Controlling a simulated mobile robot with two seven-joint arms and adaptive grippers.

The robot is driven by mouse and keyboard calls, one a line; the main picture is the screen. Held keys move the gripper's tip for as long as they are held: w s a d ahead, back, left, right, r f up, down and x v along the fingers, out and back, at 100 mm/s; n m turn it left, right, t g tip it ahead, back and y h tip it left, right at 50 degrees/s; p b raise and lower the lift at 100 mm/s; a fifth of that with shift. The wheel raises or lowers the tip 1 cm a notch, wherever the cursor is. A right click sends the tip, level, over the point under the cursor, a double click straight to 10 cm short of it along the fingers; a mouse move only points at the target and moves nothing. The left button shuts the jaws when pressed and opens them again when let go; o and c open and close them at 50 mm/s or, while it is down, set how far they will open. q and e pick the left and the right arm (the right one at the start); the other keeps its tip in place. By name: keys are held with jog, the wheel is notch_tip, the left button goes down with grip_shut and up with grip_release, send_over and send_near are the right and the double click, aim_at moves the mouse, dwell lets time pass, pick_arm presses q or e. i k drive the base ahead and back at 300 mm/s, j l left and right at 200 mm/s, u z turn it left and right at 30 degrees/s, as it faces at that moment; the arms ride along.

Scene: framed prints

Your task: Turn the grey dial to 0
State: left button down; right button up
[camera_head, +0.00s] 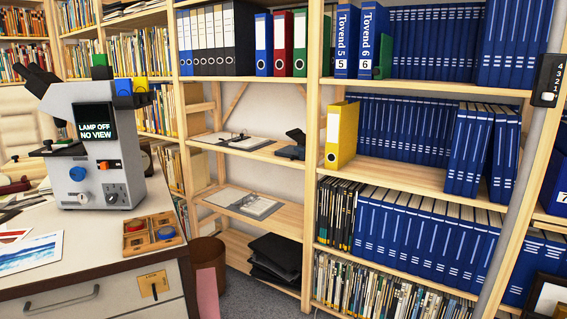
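A grey microscope (92,145) stands on the desk at left, its small screen (95,131) reading "LAMP OFF NO VIEW". Low on its front is a small grey dial (117,194); its marks are too small to read. A blue knob (77,174) is to its left and an orange switch (109,164) is above it. Neither of my grippers is in view.
Prints (28,253) lie at left. A black panel (548,80) numbered 4 to 1 hangs at right. Shelves of binders (440,42) fill the back.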

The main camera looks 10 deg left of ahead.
aim_at(111, 198)
jog(key=u, duration=1.4)
